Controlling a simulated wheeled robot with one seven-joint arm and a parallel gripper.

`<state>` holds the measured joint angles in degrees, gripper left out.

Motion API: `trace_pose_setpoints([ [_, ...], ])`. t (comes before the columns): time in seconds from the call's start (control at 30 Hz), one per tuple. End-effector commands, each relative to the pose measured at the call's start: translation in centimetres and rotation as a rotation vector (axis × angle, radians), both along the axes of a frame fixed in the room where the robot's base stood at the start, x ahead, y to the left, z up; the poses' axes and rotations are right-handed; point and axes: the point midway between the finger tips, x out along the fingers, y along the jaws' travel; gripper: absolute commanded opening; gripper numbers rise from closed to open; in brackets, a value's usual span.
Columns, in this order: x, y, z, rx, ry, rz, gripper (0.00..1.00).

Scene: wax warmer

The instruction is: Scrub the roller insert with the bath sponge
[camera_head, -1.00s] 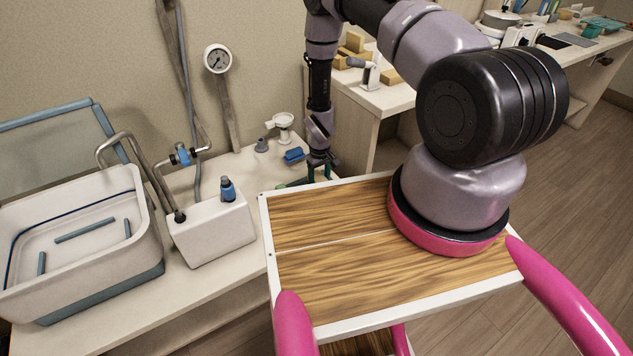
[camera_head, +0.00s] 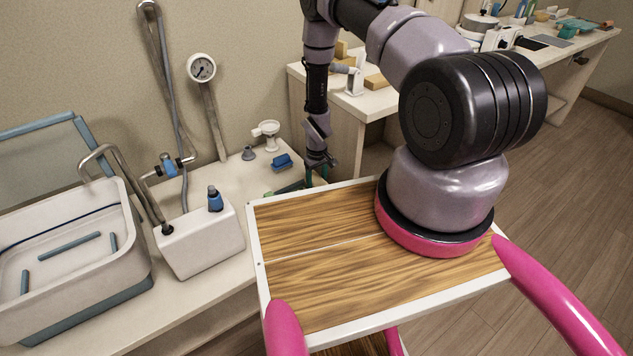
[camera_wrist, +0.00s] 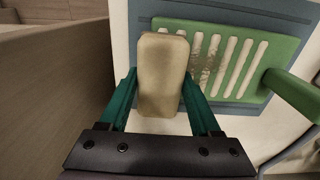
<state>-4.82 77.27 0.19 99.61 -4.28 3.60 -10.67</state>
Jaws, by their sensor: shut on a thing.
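My gripper (camera_wrist: 159,76) has its green fingers shut on the sides of the tan bath sponge (camera_wrist: 161,92) in the wrist view. The roller insert (camera_wrist: 268,55) appears to be the green slatted piece with a thick handle at the right. A brownish smudge covers some of its slats just right of the sponge. The sponge overlaps the insert's left end; I cannot tell whether they touch. In the head view my gripper (camera_head: 318,172) is low over the counter behind the wooden top, and only a green sliver of the insert (camera_head: 290,188) shows. The sponge is hidden there.
A white basin (camera_head: 75,260), a white box with a blue knob (camera_head: 200,240) and a blue item (camera_head: 283,162) stand on the counter (camera_head: 225,175). The wood-topped cart (camera_head: 320,290) stands in front. A side table (camera_head: 375,102) is behind my arm.

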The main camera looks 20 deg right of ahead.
Motion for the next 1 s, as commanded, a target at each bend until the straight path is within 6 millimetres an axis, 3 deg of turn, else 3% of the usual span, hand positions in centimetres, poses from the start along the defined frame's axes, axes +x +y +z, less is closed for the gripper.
trace_pose_setpoints([
  [1.0, 0.0, 0.01, -0.93, 0.0, 0.0, 0.0, 0.2],
])
